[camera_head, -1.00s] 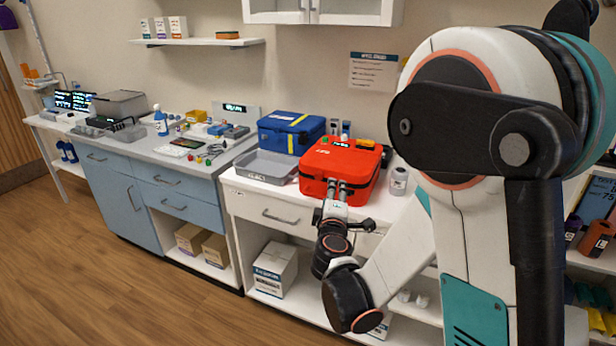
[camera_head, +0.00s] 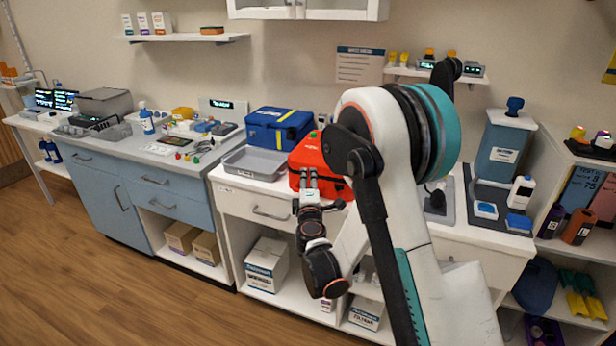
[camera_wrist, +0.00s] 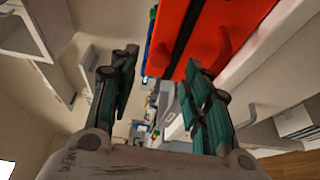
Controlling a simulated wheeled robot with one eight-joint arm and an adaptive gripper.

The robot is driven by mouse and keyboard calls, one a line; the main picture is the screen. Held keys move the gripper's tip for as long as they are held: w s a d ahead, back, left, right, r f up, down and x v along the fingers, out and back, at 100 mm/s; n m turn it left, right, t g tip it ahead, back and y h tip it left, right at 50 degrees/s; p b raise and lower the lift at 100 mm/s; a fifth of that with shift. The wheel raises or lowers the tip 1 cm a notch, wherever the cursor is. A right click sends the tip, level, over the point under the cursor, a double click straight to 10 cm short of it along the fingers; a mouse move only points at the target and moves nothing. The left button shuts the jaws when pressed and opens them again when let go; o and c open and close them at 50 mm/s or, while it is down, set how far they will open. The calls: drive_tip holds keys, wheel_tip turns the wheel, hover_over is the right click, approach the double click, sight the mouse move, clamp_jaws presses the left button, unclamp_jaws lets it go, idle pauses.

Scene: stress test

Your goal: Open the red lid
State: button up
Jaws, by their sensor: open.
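A red case (camera_head: 310,151) stands on the white counter, with its red lid (camera_head: 308,144) lying shut on top. In the wrist view the lid is the red strip (camera_wrist: 167,35) left of a dark seam, and the lower body (camera_wrist: 240,18) is right of it. A red protruding piece (camera_wrist: 214,52) sticks out from the body. My gripper (camera_head: 308,175) is at the front face of the case, open and empty. In the wrist view my gripper (camera_wrist: 160,62) has its two green fingers apart, close to the case front. Contact cannot be told. My arm hides the case's right side.
A blue case (camera_head: 279,127) stands behind left of the red case, and a grey tray (camera_head: 254,162) lies to its left. A drawer handle (camera_head: 270,213) is below the counter front. A blue-grey bin (camera_head: 502,145) stands at the right. The floor in front is clear.

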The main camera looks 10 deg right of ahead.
sight(308, 174)
drive_tip(key=b+x, duration=0.1)
drive_tip(key=x, duration=0.4)
drive_tip(key=shift+s, duration=0.1)
clamp_jaws()
